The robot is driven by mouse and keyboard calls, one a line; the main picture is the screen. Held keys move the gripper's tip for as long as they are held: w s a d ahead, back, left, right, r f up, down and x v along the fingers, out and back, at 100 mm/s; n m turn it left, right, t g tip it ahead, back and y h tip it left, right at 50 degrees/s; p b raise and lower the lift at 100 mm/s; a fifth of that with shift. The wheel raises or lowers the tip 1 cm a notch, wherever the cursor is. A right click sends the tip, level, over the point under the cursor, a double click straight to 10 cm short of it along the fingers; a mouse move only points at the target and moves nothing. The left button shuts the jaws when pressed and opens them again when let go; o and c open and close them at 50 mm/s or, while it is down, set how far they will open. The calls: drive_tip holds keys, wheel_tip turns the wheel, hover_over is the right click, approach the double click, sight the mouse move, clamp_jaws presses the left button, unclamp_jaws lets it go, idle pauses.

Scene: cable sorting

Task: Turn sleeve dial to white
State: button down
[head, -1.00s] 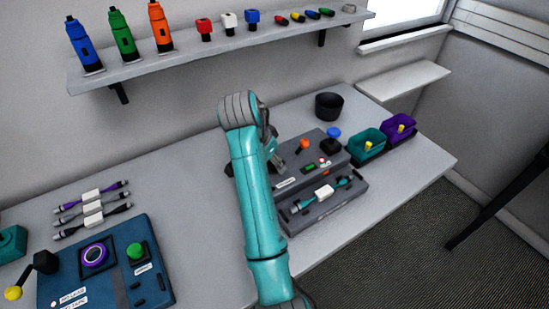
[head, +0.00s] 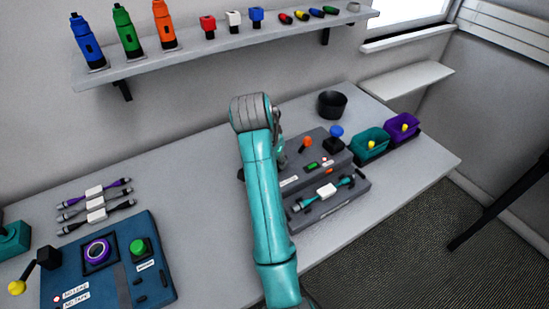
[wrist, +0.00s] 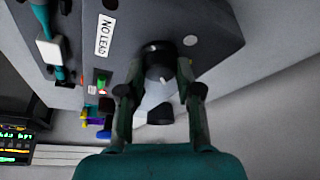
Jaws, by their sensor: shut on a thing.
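The grey machine (head: 300,160) stands on the table right of my arm in the head view. In the wrist view its panel (wrist: 190,15) carries a "NO LEAD" label and a round dial (wrist: 155,52) with a dark rim and a pale face. My gripper (wrist: 160,72) has its two fingers on either side of this dial and is shut on it. In the head view my arm hides the dial and most of the gripper. I cannot tell which colour the dial points to.
A cable with a white sleeve (head: 327,190) lies in the machine's front tray. An orange-topped lever (head: 306,143), a black cup (head: 332,104), a teal bin (head: 371,145) and a purple bin (head: 403,126) stand nearby. A blue control box (head: 90,275) and several cables are at the left.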

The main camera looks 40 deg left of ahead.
drive_tip(key=n+y, duration=0.1)
drive_tip(key=n, duration=0.1)
drive_tip(key=n+g+y, duration=0.1)
drive_tip(key=n, duration=0.2)
drive_tip(key=shift+d+n, duration=0.2)
drive_tip(key=shift+n, duration=0.1)
drive_tip(key=n+g+y, duration=0.1)
drive_tip(key=n, duration=0.3)
drive_tip(key=shift+w, duration=0.15)
drive_tip(key=n+g, duration=0.1)
drive_tip(key=n, duration=0.1)
drive_tip(key=n+y, duration=0.1)
drive_tip(key=n, duration=0.2)
drive_tip(key=shift+w+d+g, duration=0.1)
drive_tip(key=shift+w+g, duration=0.05)
drive_tip(key=shift+g, duration=0.25)
drive_tip(key=n+g, duration=0.1)
drive_tip(key=n, duration=0.4)
drive_tip(key=shift+w+f+g, duration=0.1)
drive_tip(key=shift+g, duration=0.3)
drive_tip(key=c, duration=0.8)
unclamp_jaws()
